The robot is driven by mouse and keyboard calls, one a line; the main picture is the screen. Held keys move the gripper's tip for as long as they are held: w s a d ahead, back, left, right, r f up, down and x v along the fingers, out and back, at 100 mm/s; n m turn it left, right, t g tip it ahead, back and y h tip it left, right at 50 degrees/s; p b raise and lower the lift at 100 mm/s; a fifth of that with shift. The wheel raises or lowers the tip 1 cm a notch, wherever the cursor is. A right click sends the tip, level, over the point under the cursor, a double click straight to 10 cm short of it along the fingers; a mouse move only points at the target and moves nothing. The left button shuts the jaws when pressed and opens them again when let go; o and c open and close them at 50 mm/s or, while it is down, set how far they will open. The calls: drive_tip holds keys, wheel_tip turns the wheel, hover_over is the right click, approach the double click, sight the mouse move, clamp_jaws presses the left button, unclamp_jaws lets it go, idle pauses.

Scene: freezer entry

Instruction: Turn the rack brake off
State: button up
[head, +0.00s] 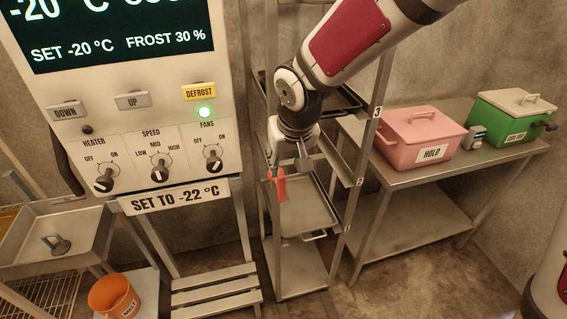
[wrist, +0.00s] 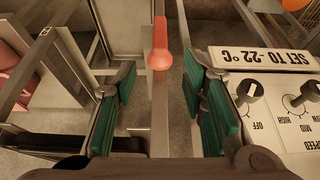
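The rack brake is a red lever (head: 279,184) on the front left post of the metal rack (head: 268,235). In the wrist view the red lever (wrist: 160,48) points along the post, with its rounded end nearest my gripper. My gripper (head: 289,163) is in front of the rack, just above the lever in the head view. In the wrist view my gripper (wrist: 160,92) is open, its green-padded fingers spread to either side of the lever's line. No contact shows, and nothing is between the fingers.
The control panel (head: 130,130) with knobs and a "SET TO -22 °C" sign (head: 172,199) stands left of the rack. Rack trays (head: 305,218) sit behind the lever. A pink box (head: 418,135) and a green box (head: 510,115) stand on the right table (head: 400,176).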

sight(282, 178)
drive_tip(key=x, duration=1.1)
drive_tip(key=shift+f, duration=0.15)
clamp_jaws()
